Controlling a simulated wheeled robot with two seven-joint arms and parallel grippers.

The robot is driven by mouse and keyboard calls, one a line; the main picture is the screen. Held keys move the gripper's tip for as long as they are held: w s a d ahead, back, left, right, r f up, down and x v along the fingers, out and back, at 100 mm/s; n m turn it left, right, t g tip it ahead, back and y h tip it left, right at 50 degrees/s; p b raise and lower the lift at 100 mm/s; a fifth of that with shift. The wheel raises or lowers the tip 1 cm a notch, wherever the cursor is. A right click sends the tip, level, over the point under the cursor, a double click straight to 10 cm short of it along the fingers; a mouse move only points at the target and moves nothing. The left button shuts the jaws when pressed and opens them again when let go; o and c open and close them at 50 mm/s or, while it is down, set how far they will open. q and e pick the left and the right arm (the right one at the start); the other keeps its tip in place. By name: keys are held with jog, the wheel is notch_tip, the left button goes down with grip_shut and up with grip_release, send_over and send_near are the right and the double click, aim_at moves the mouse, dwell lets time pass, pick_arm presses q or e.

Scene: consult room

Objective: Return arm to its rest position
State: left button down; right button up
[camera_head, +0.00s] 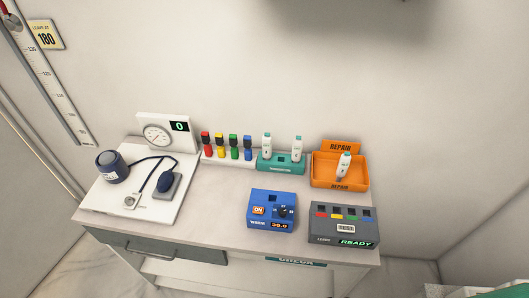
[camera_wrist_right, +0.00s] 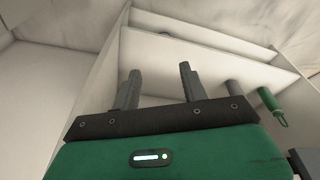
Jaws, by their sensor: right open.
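My right gripper (camera_wrist_right: 160,72) shows in the right wrist view. Its two grey fingers stand apart with nothing between them, so it is open and empty. White panels lie beyond the fingertips, and I cannot tell how far off they are. Neither arm reaches over the table (camera_head: 230,198) in the head view. My left gripper is in neither view.
On the table are a white scale board (camera_head: 170,207) with a pressure cuff (camera_head: 112,166), a teal thermometer stand (camera_head: 280,168), an orange repair bin (camera_head: 340,184), a blue box (camera_head: 268,222) and a grey box (camera_head: 330,237). A green handle-like piece (camera_wrist_right: 270,103) is right of the gripper.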

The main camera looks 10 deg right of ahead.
jog(key=s+d+f+b, duration=0.1)
jog(key=s+f+b, duration=0.1)
jog(key=s+f, duration=0.7)
jog(key=s+d+f+g+b, duration=0.1)
jog(key=s+d+f+b, duration=0.1)
jog(key=s+f, duration=0.8)
notch_tip(320, 180, down, 7)
jog(key=shift+s+d+r+b, duration=0.1)
jog(key=shift+s+d+b, duration=0.15)
jog(key=shift+d+b, duration=0.05)
